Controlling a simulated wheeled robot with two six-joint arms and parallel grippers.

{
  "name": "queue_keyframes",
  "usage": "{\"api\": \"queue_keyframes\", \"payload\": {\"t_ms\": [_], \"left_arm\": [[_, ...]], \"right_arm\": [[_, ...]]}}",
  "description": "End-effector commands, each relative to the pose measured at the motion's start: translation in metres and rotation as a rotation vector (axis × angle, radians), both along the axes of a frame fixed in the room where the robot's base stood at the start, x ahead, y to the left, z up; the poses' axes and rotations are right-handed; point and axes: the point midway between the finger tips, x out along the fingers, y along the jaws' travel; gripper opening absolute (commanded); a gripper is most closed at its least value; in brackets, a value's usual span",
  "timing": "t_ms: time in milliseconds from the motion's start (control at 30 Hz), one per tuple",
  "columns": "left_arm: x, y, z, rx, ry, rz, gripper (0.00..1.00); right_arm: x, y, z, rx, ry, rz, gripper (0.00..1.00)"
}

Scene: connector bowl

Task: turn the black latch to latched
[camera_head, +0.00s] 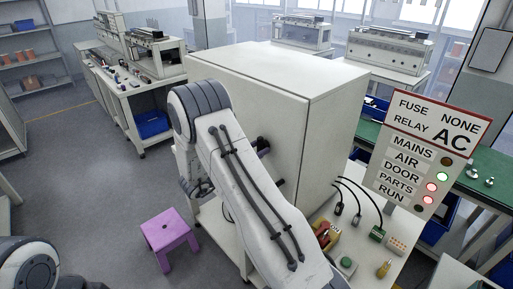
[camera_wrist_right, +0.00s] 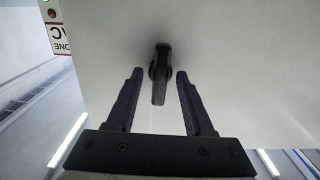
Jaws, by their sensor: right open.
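The black latch (camera_wrist_right: 160,75) sits on the pale cabinet face in the right wrist view, its lever pointing down in that picture. My right gripper (camera_wrist_right: 159,73) is open, with one dark finger on each side of the latch and a visible gap to both. I cannot tell how far the fingertips are from the face. In the head view the right gripper (camera_head: 263,149) shows only in small part at the front of the cabinet (camera_head: 240,95), behind my right arm. The latch is not clear there. My left gripper is out of view.
A sign board (camera_head: 425,150) stands right of the cabinet, with red lamps beside DOOR and PARTS. Cables and small parts lie on the bench (camera_head: 395,235) below it. A purple stool (camera_head: 168,235) stands on the floor at left. Open floor lies left of the cabinet.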

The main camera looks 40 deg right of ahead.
Motion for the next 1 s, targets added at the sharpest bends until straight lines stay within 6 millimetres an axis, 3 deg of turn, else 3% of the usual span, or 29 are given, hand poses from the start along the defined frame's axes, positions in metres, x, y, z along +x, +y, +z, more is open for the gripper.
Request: {"api": "queue_keyframes", "payload": {"t_ms": [133, 267, 667, 1000], "left_arm": [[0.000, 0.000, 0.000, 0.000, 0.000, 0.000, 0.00], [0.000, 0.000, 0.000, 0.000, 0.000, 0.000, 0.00], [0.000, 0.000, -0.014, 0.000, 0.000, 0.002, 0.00], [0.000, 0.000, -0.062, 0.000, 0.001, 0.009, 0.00]], "right_arm": [[0.000, 0.000, 0.000, 0.000, 0.000, 0.000, 0.49], [0.000, 0.001, 0.000, 0.000, 0.000, 0.001, 0.00], [0.000, 0.001, -0.003, 0.004, -0.062, 0.001, 0.00], [0.000, 0.001, -0.007, 0.022, -0.314, 0.001, 0.00]]}}
